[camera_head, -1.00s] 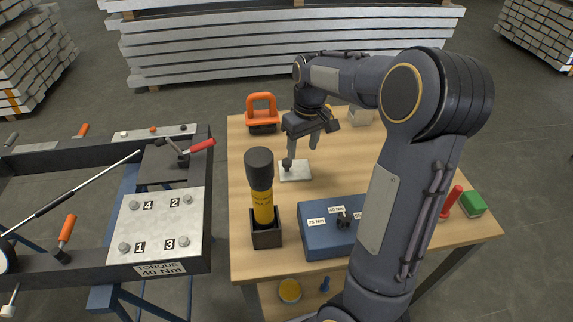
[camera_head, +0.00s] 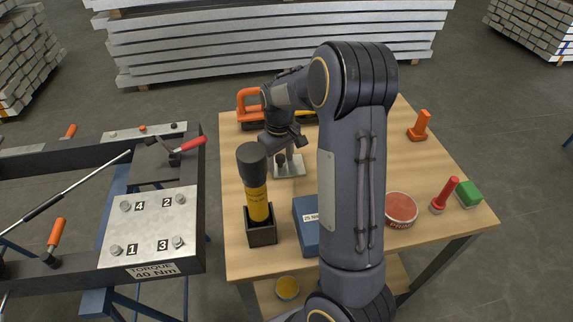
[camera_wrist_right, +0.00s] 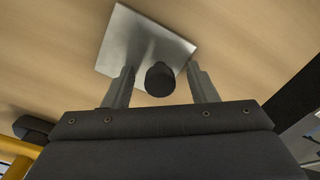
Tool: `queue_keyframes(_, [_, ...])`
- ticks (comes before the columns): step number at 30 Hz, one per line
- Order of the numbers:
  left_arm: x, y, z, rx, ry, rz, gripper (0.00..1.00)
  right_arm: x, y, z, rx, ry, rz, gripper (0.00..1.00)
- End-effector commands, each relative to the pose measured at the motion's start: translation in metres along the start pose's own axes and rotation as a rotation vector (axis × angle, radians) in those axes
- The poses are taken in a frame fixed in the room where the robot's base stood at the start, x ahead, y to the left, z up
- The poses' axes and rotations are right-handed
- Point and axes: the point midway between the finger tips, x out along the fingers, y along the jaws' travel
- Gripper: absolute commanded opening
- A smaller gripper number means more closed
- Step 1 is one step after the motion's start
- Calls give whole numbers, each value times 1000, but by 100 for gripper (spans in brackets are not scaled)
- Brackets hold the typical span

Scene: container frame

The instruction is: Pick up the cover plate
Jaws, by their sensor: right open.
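The cover plate, a small grey metal square (camera_head: 292,170) with a black knob (camera_head: 280,159), lies flat on the wooden table. My right gripper (camera_head: 287,153) is over it, partly hidden by my own arm. In the right wrist view the plate (camera_wrist_right: 138,42) is beyond the fingertips, and the black knob (camera_wrist_right: 160,80) shows between the two open fingers (camera_wrist_right: 160,88). The fingers stand apart from the knob on both sides. Whether their tips touch the plate, I cannot tell. My left gripper is not in view.
A yellow-and-black tool (camera_head: 257,195) stands upright in a black holder close in front of the plate. A blue box (camera_head: 306,232) is partly behind my arm. An orange handle (camera_head: 243,104) is at the back. The dark frame with a numbered bolted plate (camera_head: 150,225) stands left, across a gap.

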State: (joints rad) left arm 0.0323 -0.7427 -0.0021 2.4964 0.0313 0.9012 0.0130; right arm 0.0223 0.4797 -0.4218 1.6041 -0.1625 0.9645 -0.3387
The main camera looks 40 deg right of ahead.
Motion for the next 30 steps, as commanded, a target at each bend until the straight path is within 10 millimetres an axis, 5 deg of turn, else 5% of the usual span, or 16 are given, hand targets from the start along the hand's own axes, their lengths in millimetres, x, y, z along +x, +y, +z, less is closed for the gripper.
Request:
queue_keyframes(2, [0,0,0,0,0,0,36,0,0,0,0,0,0,50])
queue_keyframes(13, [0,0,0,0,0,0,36,0,0,0,0,0,0,1])
queue_keyframes(23, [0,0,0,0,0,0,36,-3,0,0,0,1,0,0])
queue_keyframes(30, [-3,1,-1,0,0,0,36,-26,0,-1,-1,5,0,0])
